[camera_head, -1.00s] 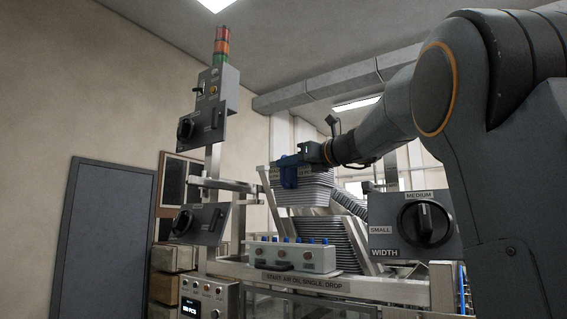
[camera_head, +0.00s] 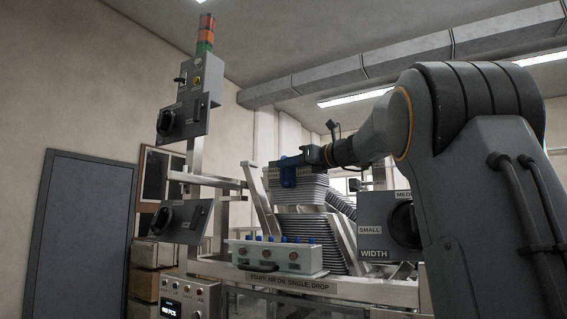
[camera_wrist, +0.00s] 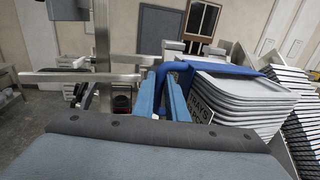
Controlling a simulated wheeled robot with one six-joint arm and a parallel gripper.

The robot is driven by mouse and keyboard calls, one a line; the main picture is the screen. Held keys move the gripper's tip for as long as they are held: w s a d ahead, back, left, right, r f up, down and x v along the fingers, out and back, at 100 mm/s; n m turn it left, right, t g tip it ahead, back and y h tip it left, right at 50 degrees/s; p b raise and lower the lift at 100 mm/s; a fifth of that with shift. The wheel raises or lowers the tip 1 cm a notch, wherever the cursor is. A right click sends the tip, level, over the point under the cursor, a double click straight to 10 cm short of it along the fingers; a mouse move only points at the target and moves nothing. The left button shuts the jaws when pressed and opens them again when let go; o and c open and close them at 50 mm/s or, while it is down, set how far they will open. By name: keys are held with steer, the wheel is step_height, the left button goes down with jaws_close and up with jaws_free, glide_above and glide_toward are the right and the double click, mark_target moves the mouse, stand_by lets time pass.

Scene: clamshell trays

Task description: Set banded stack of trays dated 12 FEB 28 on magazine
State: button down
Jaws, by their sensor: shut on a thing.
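The banded stack of trays (camera_head: 305,188) is grey, with a blue band (camera_wrist: 235,70) around it. In the head view it sits over the magazine (camera_head: 259,205), in line above another pile of trays (camera_head: 300,228); I cannot tell whether the two touch.
A control box with blue knobs (camera_head: 275,256) stands in front of the magazine. A width selector panel (camera_head: 388,226) is at the right. A signal-light post (camera_head: 205,35) with switch boxes rises at the left. A metal bar (camera_wrist: 75,76) crosses left of the fingers in the wrist view.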

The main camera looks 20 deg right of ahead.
mark_target(294, 173)
steer(key=shift+w+d+f+b, duration=0.2)
steer(key=shift+w+d+f, duration=0.15)
steer(key=shift+w+d, duration=0.25)
steer(key=shift+w+d+f+b, duration=0.2)
steer(key=shift+w+d+f, duration=0.2)
steer(key=shift+d, duration=0.2)
steer(key=shift+d+f+b, duration=0.15)
steer(key=shift+f+b, duration=0.25)
steer(key=shift+f, duration=0.15)
steer(key=c, duration=1.7)
jaws_free()
steer(key=shift+f, duration=0.1)
steer(key=shift+v, duration=6.45)
